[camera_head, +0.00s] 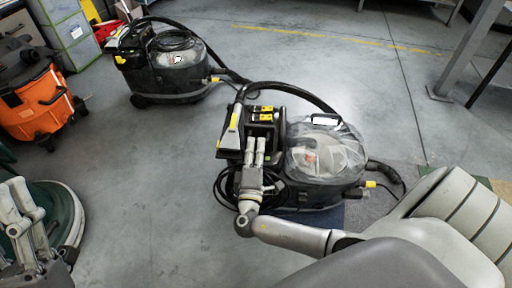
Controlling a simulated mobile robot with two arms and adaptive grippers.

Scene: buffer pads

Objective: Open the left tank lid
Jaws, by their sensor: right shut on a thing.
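A black carpet-cleaning machine (318,195) with a clear, domed tank (325,150) stands on the floor in the middle. A black hose arches over it. My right gripper (255,140) reaches in from the lower right, fingers pointing away, and is shut on a black part at the machine's left side, by the yellow-marked pieces (260,112). The fingers hide the gripped part, so I cannot tell if it is a lid. A similar machine (170,88) stands farther back left. My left gripper (20,195) is at the lower left edge; its finger opening is unclear.
An orange machine (35,100) stands at the left edge. A green round machine (70,215) is near the lower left gripper. A grey table leg (462,50) stands at the right. Grey floor between the machines is clear.

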